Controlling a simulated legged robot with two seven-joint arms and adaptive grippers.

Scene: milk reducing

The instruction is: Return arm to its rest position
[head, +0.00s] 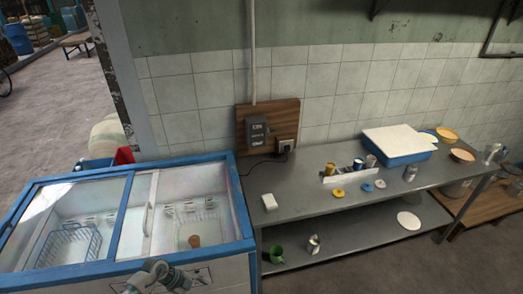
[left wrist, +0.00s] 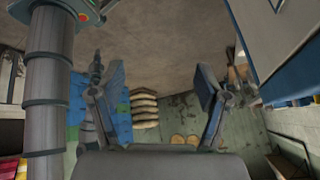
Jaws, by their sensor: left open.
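My left gripper (left wrist: 160,88) is open in the left wrist view, with its two fingers spread apart and nothing between them. In the head view, a grey part of my arm (head: 160,276) shows at the bottom edge, in front of the freezer's near side. The chest freezer (head: 243,215) has a blue frame and glass top; its blue and white side also shows at the upper right of the left wrist view (left wrist: 285,45). My right gripper is not in view.
A metal table (head: 310,190) stands right of the freezer, with a white-lidded blue box (head: 400,142), cans and small lids on it. A green mug (head: 276,254) is on its lower shelf. A wire basket (head: 70,245) and a brown cup (head: 194,240) are inside the freezer.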

